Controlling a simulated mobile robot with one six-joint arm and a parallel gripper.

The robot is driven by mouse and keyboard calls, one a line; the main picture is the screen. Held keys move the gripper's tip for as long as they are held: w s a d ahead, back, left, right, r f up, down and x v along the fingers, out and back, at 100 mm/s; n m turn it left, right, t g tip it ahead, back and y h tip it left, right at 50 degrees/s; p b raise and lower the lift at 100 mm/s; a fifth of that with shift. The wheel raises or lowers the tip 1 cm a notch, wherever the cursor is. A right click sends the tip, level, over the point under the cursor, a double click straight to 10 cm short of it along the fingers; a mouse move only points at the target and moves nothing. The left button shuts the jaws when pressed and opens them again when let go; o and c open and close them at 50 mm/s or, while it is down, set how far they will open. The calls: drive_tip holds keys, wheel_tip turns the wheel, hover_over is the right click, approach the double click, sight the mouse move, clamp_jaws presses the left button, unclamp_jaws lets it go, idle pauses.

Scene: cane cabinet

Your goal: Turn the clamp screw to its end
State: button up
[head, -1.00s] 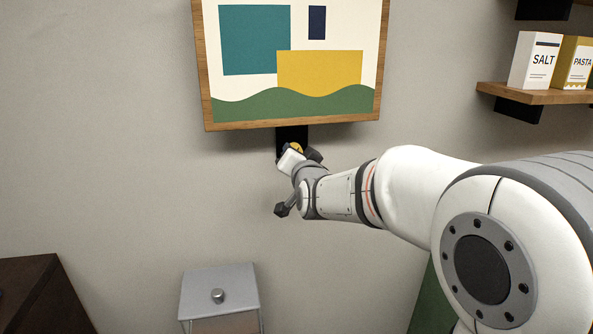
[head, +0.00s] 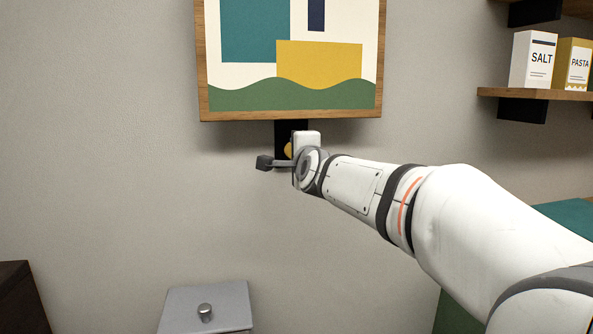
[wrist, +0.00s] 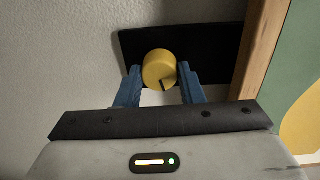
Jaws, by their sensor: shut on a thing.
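The clamp screw is a round yellow knob with a dark mark near its edge. In the wrist view the clamp screw (wrist: 158,68) sits between the two blue fingers of my gripper (wrist: 160,78), which are shut on it from both sides. Behind it is a black bracket (wrist: 210,50) on the wall. In the head view only a sliver of the yellow screw (head: 288,150) shows beside my gripper (head: 291,152), under the picture. My wrist hides the rest, and the fingertips are hard to make out there.
A wood-framed picture (head: 290,114) hangs just above the screw. A shelf (head: 540,94) with a salt box (head: 533,60) and a pasta box (head: 572,65) is at the right. A grey cabinet (head: 225,300) with a round knob stands below. The wall at left is clear.

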drive_tip(key=shift+f+m+b, duration=0.1)
drive_tip(key=shift+m+b, duration=1.35)
drive_tip(key=shift+m, duration=1.55)
drive_tip(key=o, duration=1)
drive_tip(key=shift+v, duration=3.85)
drive_tip(key=shift+d, duration=0.1)
